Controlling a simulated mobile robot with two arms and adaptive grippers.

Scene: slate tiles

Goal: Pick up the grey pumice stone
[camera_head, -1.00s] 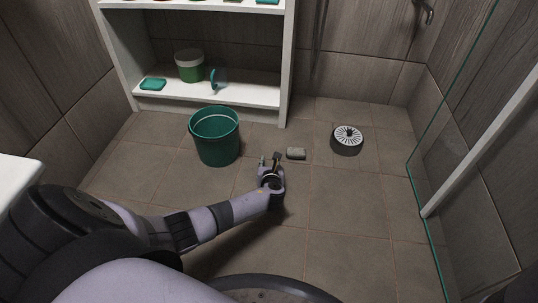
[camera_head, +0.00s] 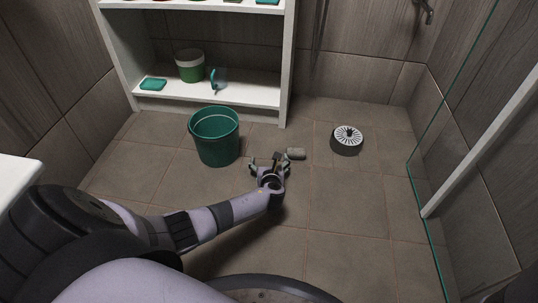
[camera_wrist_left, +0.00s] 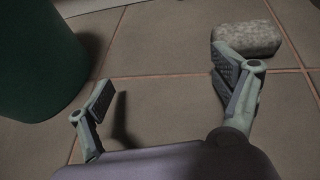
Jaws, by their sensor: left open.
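The grey pumice stone (camera_head: 296,153) is a small rounded block lying on the floor tiles. It also shows in the left wrist view (camera_wrist_left: 247,39), at the upper right, just beyond the right-hand finger, whose tip overlaps its lower left edge in the picture. My left gripper (camera_head: 268,162) is low over the floor, just left of and nearer than the stone. In the left wrist view my left gripper (camera_wrist_left: 165,92) is open, with its fingers wide apart and only bare tile between them. I cannot tell whether the finger touches the stone. My right gripper is out of view.
A green bucket (camera_head: 217,143) stands close to the left of my gripper. A round drum with a white slotted top (camera_head: 347,137) stands right of the stone. A white shelf (camera_head: 245,92) is behind. A glass panel (camera_head: 417,185) edges the right.

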